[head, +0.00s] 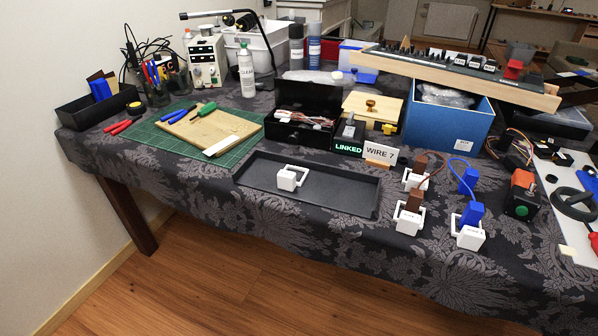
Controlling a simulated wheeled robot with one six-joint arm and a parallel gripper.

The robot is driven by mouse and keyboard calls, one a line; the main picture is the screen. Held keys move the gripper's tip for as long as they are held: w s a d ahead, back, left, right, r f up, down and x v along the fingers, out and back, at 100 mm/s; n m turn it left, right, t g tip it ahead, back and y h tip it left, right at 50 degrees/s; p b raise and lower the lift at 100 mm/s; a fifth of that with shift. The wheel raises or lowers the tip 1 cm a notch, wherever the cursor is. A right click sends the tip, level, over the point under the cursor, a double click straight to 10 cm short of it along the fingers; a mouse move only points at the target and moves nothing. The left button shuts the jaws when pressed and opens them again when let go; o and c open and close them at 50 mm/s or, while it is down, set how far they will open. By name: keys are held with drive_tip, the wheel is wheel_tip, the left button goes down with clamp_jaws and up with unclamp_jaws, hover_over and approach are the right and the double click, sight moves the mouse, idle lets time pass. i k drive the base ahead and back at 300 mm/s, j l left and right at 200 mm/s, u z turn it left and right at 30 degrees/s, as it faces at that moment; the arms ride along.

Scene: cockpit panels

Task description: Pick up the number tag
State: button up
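A white block with a square white loop (290,178), which looks like a number tag, lies in the shallow black tray (340,200) near the table's front edge. Its marking is too small to read. Similar white tags sit with brown connectors (413,181) and with a blue connector (469,237) to the right of the tray. A white card reading "WIRE 7" (380,154) stands in a small wooden holder behind the tray. Beside it is a black box with a green "LINKED" display (348,149). My gripper is not in view.
A black open case (303,132) and a blue box (447,128) stand behind the tray. A green cutting mat (165,151) with a wooden board lies left. A black and orange device with a green button (520,195) stands right. The tray is otherwise empty.

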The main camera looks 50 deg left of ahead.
sight(286, 181)
drive_tip(key=u, duration=2)
